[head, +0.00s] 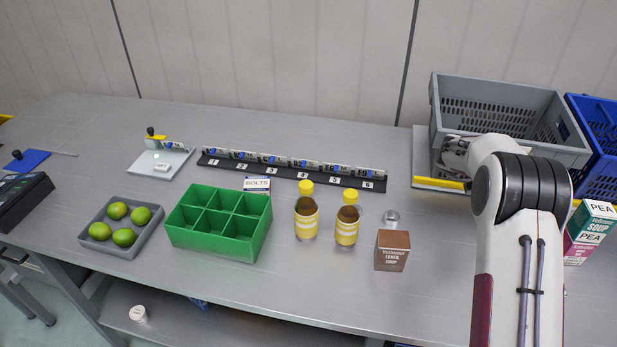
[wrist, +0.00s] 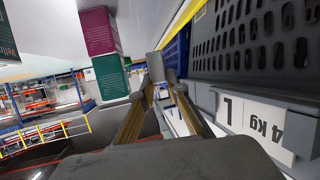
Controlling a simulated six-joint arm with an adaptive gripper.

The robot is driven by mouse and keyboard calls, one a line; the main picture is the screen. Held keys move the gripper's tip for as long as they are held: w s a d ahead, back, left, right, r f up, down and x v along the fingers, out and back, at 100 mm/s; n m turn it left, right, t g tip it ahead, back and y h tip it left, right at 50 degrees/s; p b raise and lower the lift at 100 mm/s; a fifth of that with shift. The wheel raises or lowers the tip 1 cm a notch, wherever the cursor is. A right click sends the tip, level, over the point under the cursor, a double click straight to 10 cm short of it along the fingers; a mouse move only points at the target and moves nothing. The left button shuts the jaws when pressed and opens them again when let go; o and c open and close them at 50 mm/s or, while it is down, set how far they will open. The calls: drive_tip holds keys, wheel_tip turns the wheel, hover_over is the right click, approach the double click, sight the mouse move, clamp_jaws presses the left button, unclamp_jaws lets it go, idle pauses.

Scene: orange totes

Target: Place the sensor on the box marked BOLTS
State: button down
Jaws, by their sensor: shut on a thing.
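The box marked BOLTS is a green box (head: 232,243) with several empty compartments. Its white BOLTS label (head: 257,184) stands at the back right edge. My gripper shows in the wrist view (wrist: 162,88), with its two fingers drawn together. A small plain grey piece (wrist: 165,60) sits at the fingertips; I cannot tell surely whether it is the sensor. In the head view my arm reaches to the grey crate at the right, far from the green box, and the fingertips and held piece cannot be made out.
The grey crate (head: 500,92) and a blue crate (head: 590,120) stand at the back right. A grey tray of limes (head: 152,240) is left of the green box.

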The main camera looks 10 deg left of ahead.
drive_tip(key=shift+a+r+n+t+y, duration=2.7)
drive_tip(key=shift+a+r+n+t, duration=1.15)
drive_tip(key=shift+r, duration=1.2)
drive_tip(key=s+a+f+n+t+y, duration=0.15)
drive_tip(key=a+f+n+y, duration=0.25)
drive_tip(key=a, duration=0.5)
drive_tip(key=s+a+f+n+t+y, duration=0.1)
drive_tip(key=s+a+f+n+y, duration=0.25)
drive_tip(key=a, duration=0.55)
drive_tip(key=w+a+r+n+g+y, duration=0.1)
drive_tip(key=w+a+n+g+y, duration=0.2)
drive_tip(key=a, duration=0.7)
drive_tip(key=w+a+r+n+y, duration=0.25)
drive_tip(key=a+n+y, duration=0.2)
drive_tip(key=a, duration=0.55)
drive_tip(key=w+a+r+n+g+y, duration=0.1)
drive_tip(key=w+a+n+g+y, duration=0.2)
drive_tip(key=a, duration=0.7)
drive_tip(key=s+a+f+n+g+y, duration=0.1)
drive_tip(key=s+a+n+g+y, duration=0.1)
drive_tip(key=a, duration=0.4)
drive_tip(key=s+a+f+n+g+y, duration=0.2)
drive_tip(key=s+a+n+g, duration=0.2)
drive_tip(key=a+n+g, duration=0.1)
drive_tip(key=shift+a+f+g, duration=0.2)
drive_tip(key=shift+a+g, duration=0.1)
drive_tip(key=shift+a, duration=0.1)
